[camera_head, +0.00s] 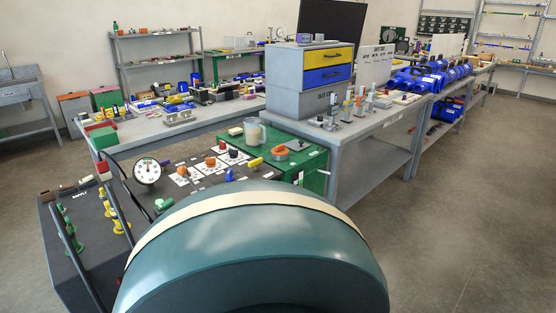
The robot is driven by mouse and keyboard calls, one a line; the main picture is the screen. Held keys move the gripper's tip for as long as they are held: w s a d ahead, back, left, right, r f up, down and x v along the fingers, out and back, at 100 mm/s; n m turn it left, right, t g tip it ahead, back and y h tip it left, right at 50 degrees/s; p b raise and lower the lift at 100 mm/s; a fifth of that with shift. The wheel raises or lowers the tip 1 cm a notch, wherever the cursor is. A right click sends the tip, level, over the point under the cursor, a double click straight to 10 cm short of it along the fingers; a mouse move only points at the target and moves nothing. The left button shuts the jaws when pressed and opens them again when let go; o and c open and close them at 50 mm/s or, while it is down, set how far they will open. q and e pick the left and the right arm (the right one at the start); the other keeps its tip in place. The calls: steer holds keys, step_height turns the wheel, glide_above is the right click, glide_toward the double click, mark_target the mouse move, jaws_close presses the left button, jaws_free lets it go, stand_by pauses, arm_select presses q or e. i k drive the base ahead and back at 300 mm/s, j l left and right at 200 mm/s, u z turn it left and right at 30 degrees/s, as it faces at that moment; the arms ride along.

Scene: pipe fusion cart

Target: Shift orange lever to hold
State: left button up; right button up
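The dark cart panel (190,198) is at lower left of centre. Several small handles stand on white label plates there. An orange handle (211,162) stands on one plate, and another orange-red one (222,145) sits just behind it. I cannot tell which is the orange lever, and the labels are too small to read, so its setting is unclear. A blue lever (229,174) is in front of them and a yellow handle (254,162) is to the right. Neither of my grippers is in view.
A round white gauge (147,170) stands at the panel's left. A green surface (305,160) with an orange ring (280,152) lies to the right. A large teal rounded shape hides the bottom centre. The floor on the right (480,200) is clear.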

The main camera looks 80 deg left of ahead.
mark_target(182, 170)
steer(key=u, duration=3.3)
